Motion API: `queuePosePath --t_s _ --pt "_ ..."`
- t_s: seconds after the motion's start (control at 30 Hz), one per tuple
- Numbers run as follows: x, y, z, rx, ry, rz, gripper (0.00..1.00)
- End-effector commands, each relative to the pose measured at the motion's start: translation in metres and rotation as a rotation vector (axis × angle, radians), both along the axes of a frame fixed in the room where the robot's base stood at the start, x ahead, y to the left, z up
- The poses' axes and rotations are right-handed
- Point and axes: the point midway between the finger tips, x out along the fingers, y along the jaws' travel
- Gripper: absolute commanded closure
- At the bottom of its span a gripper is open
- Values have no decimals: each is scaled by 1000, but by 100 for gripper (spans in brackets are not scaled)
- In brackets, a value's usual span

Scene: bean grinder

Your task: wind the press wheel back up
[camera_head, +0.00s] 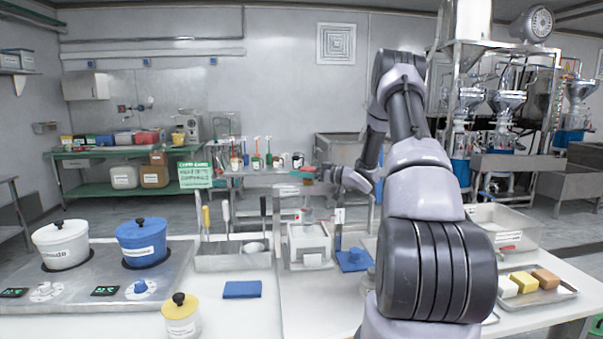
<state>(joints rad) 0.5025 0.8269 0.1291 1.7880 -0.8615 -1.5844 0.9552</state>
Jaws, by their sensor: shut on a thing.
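The press (308,240) is a small white and grey machine on the front counter, just right of the utensil tray. A thin post rises from it toward my gripper. My gripper (322,174) is above the press, reaching in from the right, and is shut on the press wheel. The wheel is small and mostly hidden by the fingers, so its turn position cannot be told. My arm covers the counter to the right of the press.
A utensil tray (233,258) with upright tools stands left of the press. Two pots, one blue (142,243), stand on the left stove.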

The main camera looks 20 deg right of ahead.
Motion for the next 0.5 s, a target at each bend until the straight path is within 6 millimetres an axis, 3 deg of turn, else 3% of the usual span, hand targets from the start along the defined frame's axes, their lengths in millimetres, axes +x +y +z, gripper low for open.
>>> queuePosePath --t_s 0.3,0.33,0.37,0.5 --pt "1 0 1 0 -1 -1 76" --pt "1 0 1 0 -1 -1 9" --pt "1 0 1 0 -1 -1 0" --pt "1 0 1 0 -1 -1 0"
